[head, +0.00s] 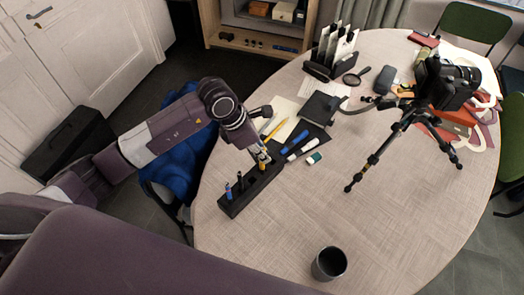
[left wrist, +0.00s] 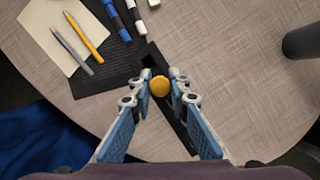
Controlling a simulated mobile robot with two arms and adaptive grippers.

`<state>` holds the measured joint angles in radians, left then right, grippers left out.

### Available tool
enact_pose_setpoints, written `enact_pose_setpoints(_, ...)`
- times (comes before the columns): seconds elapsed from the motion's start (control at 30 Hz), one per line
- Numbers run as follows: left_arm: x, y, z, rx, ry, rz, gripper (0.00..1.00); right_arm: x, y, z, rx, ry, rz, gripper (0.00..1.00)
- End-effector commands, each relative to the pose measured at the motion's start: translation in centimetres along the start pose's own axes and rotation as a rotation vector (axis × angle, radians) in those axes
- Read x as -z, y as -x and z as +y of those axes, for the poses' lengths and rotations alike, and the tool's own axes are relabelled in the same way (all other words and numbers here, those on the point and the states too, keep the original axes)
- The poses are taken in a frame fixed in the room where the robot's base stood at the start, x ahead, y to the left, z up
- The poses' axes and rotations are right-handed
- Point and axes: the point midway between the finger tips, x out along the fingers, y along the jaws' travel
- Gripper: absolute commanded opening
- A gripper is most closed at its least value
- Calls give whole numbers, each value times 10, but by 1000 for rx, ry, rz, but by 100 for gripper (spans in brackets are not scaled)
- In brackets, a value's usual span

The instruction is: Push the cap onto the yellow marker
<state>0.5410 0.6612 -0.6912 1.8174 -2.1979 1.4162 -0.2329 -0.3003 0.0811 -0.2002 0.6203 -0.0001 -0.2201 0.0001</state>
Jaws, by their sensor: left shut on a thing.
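My left gripper (head: 262,157) is over the far end of the black marker rack (head: 230,208) on the table. In the left wrist view its fingertips (left wrist: 160,88) are closed on a round yellow cap (left wrist: 160,86), seen from above. The yellow marker (head: 262,168) stands upright in the rack just below the fingers. The fingers hide much of it, and I cannot tell how far the cap sits on it. A blue marker (head: 228,192) and a black marker (head: 240,181) stand nearer in the rack, which also shows in the left wrist view (left wrist: 152,58). My right gripper is out of view.
Loose blue markers (head: 294,141), a white one (head: 303,149), a pencil (head: 275,128) and a dark notebook (head: 320,109) lie beyond the rack. A tripod with camera (head: 447,82) stands at right, a dark cup (head: 329,263) in front. The table's middle is clear.

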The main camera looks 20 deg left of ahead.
Motion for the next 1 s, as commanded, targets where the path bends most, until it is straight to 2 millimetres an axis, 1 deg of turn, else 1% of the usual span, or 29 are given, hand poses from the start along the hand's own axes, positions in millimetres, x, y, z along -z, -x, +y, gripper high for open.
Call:
enact_pose_setpoints(0.47,3,-7,0,0,0,0,9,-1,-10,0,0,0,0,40)
enact_pose_setpoints(0.83,3,-7,0,0,0,0,9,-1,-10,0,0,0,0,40)
enact_pose_setpoints(0.87,3,-7,0,0,0,0,18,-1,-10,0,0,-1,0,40)
enact_pose_setpoints(1.0,3,-7,0,0,0,0,34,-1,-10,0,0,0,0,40)
